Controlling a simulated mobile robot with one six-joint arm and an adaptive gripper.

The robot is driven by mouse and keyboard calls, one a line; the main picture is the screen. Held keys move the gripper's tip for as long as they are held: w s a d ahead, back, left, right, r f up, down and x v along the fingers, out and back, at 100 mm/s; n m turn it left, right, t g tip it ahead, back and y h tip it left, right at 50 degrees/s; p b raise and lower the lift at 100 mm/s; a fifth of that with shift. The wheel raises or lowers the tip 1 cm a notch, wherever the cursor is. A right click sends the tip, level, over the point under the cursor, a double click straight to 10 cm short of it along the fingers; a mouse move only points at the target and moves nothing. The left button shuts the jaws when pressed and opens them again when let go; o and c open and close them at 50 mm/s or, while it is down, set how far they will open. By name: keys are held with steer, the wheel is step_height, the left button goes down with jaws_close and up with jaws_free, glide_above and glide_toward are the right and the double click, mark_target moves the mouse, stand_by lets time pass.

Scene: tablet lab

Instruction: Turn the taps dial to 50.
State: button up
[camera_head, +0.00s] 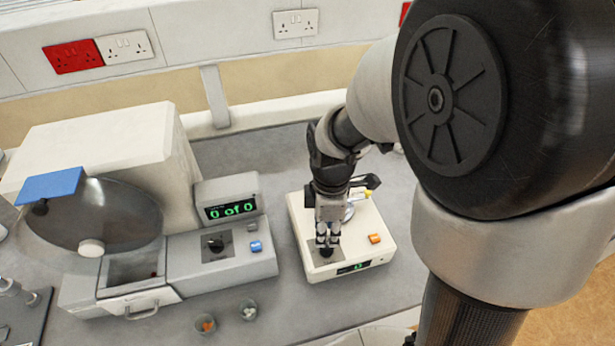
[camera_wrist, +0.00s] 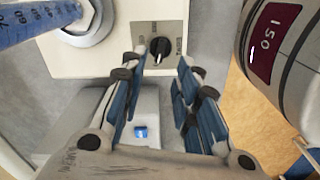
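The cream instrument (camera_head: 300,225) stands on the bench, and my gripper (camera_head: 326,243) points down over its front left corner. In the wrist view my gripper (camera_wrist: 163,62) is open, with blue-padded fingers to either side of the dial's near end. A gap shows between the fingers and the dial; I cannot tell how high they are above it. In the head view the gripper hides most of the dial. A small green display (camera_head: 354,267) is on the instrument's front, its figure too small to read surely.
The cream instrument has an orange button (camera_head: 375,238) and a graduated cylinder (camera_wrist: 40,18). Left of it stands a grey machine (camera_head: 180,262) with a "0 of 0" display (camera_head: 230,209), another black dial (camera_head: 216,244) and a blue button (camera_head: 256,246).

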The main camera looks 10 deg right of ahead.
mark_target(327, 249)
step_height(327, 249, down, 6)
steer(key=shift+r+b, duration=0.1)
steer(key=shift+b, duration=0.55)
steer(key=shift+c, duration=0.3)
jaws_close()
